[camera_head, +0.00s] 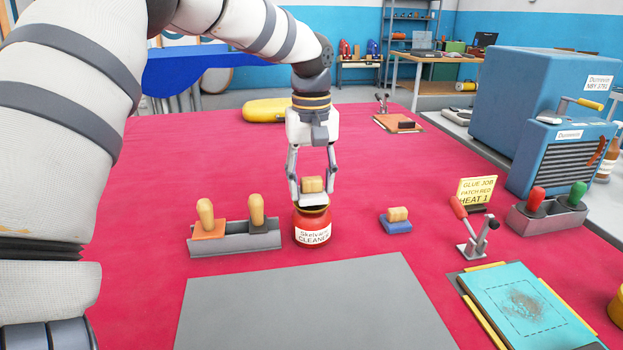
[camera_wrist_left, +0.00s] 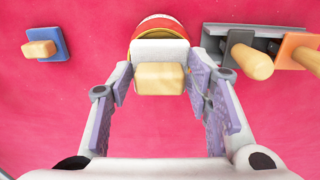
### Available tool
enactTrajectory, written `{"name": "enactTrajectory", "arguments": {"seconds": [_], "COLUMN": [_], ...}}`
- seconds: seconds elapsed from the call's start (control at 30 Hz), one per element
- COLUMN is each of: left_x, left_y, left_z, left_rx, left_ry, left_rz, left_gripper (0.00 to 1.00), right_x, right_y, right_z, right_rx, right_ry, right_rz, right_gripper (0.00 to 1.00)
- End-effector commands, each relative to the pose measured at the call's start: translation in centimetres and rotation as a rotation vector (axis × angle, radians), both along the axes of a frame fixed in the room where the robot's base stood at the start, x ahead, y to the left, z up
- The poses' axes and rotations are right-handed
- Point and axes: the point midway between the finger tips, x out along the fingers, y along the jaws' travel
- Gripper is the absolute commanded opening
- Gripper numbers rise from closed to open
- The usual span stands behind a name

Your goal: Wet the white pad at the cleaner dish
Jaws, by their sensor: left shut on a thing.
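My left gripper (camera_head: 312,190) is shut on the wooden handle of the white pad (camera_head: 314,200). It holds the pad upright just above the mouth of the red cleaner dish (camera_head: 312,228), which is labelled "CLEANER". In the head view the pad overlaps the dish's rim, and I cannot tell whether it touches the inside. The left wrist view also shows the pad's wooden block (camera_wrist_left: 160,78) between the two fingers, with the dish (camera_wrist_left: 158,24) beyond it. My right gripper is in neither view.
A blue pad (camera_head: 397,222) stands right of the dish. A grey holder (camera_head: 250,242) with orange and dark tools stands left. A grey sheet (camera_head: 315,305) lies in front. A lever clamp (camera_head: 476,240), teal board (camera_head: 525,305) and blue machine (camera_head: 535,110) are at right.

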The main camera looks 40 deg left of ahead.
Motion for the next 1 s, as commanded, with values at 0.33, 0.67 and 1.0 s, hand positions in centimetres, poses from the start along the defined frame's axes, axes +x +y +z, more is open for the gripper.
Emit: {"name": "enactTrajectory", "arguments": {"seconds": [0.33,0.67,1.0], "left_x": [0.0,0.0,0.0], "left_y": [0.0,0.0,0.0], "left_z": [-0.4,-0.8,-1.3], "left_rx": [0.001,0.000,0.000], "left_ry": [-0.001,0.000,0.000], "left_rz": [-0.001,-0.001,-0.001], "left_gripper": [0.23,0.23,0.23], "right_x": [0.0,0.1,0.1], "right_y": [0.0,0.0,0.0], "right_z": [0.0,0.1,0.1], "right_rx": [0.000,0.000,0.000], "right_ry": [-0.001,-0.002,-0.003], "right_rz": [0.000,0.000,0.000], "right_gripper": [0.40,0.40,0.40]}}
